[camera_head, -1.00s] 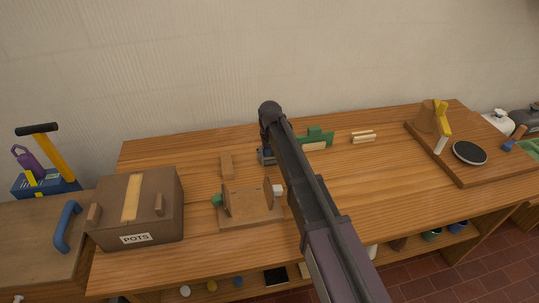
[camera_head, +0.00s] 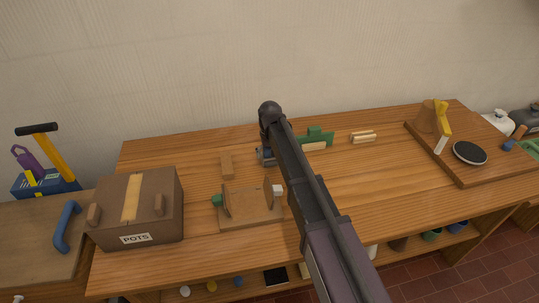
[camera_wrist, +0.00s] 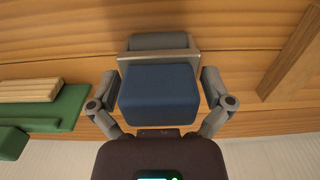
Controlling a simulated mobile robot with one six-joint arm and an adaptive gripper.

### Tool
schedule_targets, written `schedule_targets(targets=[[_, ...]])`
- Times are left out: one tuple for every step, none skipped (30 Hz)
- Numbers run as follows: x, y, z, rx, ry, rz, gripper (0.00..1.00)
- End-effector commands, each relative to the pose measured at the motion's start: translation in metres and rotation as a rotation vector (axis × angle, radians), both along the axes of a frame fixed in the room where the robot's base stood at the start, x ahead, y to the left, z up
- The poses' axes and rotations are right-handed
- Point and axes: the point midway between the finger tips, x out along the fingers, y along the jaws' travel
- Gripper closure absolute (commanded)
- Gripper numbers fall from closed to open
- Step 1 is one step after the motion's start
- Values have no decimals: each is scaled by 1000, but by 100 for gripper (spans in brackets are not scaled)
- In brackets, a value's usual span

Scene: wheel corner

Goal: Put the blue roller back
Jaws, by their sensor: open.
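A dark blue piece (camera_wrist: 158,92) with rounded edges, which looks like the blue roller, sits between my fingers in the wrist view. A grey part with a pale metal bar (camera_wrist: 158,52) lies directly beyond it. My gripper (camera_wrist: 160,88) is open, with one finger on each side of the blue piece; small gaps seem to show, and contact is hard to tell. In the head view my gripper (camera_head: 265,156) is low over the back of the table, partly hidden by my arm. A wooden stand (camera_head: 250,207) with two uprights and a green and a white knob is nearer.
A brown POTS box (camera_head: 150,215) stands left of the stand. A green piece (camera_head: 318,136) is close to the right of my gripper. Pale wood strips (camera_head: 363,137) lie farther right. The table's right middle is clear.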

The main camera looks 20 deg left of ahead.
Motion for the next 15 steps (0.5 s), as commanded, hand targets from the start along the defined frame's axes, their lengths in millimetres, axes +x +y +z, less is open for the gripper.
schedule_targets(targets=[[0, 0, 6, 0, 0, 0, 0], [0, 0, 8, 0, 0, 0, 0], [0, 0, 11, 0, 0, 0, 0], [0, 0, 13, 0, 0, 0, 0], [0, 0, 15, 0, 0, 0, 0], [0, 0, 19, 0, 0, 0, 0], [0, 0, 21, 0, 0, 0, 0], [0, 0, 24, 0, 0, 0, 0], [0, 0, 27, 0, 0, 0, 0], [0, 0, 30, -1, 1, 0, 0], [0, 0, 32, -1, 1, 0, 0], [0, 0, 36, -1, 1, 0, 0], [0, 0, 38, -1, 1, 0, 0], [0, -1, 41, -1, 1, 0, 0], [0, -1, 44, -1, 1, 0, 0]])
